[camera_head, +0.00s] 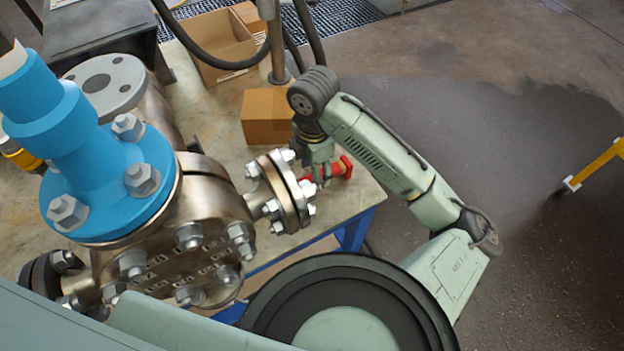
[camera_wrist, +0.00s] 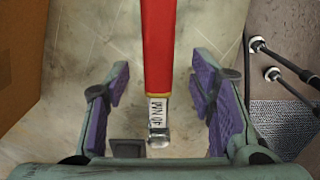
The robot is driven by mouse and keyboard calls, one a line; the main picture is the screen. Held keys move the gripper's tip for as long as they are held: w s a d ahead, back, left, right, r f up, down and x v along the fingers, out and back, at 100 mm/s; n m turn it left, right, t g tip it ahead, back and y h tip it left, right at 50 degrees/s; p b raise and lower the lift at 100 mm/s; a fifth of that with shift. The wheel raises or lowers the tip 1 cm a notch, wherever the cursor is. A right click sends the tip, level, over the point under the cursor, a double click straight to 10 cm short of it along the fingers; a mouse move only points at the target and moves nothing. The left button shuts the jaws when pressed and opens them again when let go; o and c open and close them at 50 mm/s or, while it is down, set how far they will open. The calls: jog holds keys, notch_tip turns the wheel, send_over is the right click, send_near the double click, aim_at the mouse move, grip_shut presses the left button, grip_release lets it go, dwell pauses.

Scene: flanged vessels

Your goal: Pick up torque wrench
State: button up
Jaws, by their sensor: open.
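The torque wrench (camera_wrist: 158,45) has a red body and a short silver end with dark lettering. In the wrist view it runs down from the top edge, with its silver end between my two purple-padded fingers. My gripper (camera_wrist: 158,108) is open, with a visible gap on each side of the wrench. In the head view a red part of the wrench (camera_head: 342,168) shows at the table's right side, beside my gripper (camera_head: 318,174). The rest of the wrench is hidden there by my gripper and the vessel flange.
A bolted metal vessel with a blue top (camera_head: 110,185) fills the left. Its side flange (camera_head: 280,192) stands close to my gripper. A closed cardboard box (camera_head: 267,117) and an open box (camera_head: 217,45) stand behind on the table (camera_head: 222,112). Dark hoses hang near a post.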

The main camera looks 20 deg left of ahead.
notch_tip(320, 180, down, 4)
jog(key=shift+a+f, duration=0.1)
jog(key=shift+f, duration=0.1)
grip_shut()
dwell(0.7)
